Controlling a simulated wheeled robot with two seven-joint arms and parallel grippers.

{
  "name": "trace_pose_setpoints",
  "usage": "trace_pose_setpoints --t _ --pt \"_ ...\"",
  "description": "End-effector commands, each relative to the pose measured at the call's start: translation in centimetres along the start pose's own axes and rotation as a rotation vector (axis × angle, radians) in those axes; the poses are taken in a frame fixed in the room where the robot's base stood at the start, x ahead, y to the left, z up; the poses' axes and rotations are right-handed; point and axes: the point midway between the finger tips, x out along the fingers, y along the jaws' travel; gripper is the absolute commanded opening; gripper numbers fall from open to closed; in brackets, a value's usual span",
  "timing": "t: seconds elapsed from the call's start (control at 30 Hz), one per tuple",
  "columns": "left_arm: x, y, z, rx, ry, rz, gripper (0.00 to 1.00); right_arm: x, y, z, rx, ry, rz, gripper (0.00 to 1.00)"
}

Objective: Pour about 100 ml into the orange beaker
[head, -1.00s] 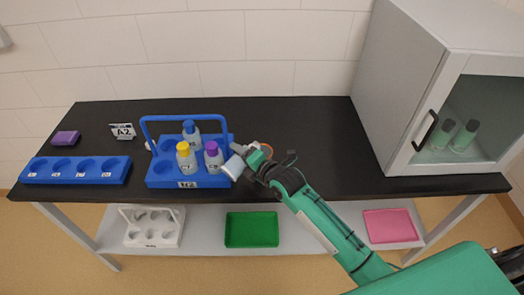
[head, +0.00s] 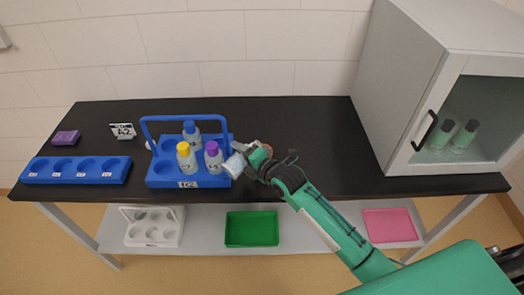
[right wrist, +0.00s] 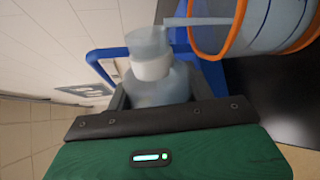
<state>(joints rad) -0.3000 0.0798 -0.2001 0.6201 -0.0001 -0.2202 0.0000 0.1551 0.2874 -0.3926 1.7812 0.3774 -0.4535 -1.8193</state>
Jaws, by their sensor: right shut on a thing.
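My right gripper (head: 256,160) is shut on a pale translucent bottle (head: 235,166), held tilted just right of the blue carrier. In the right wrist view the bottle (right wrist: 160,84) has a white neck band and no cap. A pale stream (right wrist: 200,21) runs from its mouth into the clear beaker with orange rims (right wrist: 262,25). In the head view the orange beaker (head: 267,147) is mostly hidden behind my gripper. The liquid level inside it cannot be read. My left gripper is not in view.
The blue carrier (head: 158,183) holds bottles with blue, yellow and purple caps. A glass-doored cabinet (head: 408,85) stands right. Green (head: 251,242) and pink (head: 390,238) trays lie below.

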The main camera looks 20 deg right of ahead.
Motion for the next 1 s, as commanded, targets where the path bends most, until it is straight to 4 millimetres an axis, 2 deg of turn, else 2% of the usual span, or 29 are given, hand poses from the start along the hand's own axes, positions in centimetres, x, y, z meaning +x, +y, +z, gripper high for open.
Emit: trace_pose_setpoints --t 1.0 --pt "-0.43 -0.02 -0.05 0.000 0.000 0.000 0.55 -0.06 0.33 0.29 0.050 0.011 0.001 0.23"
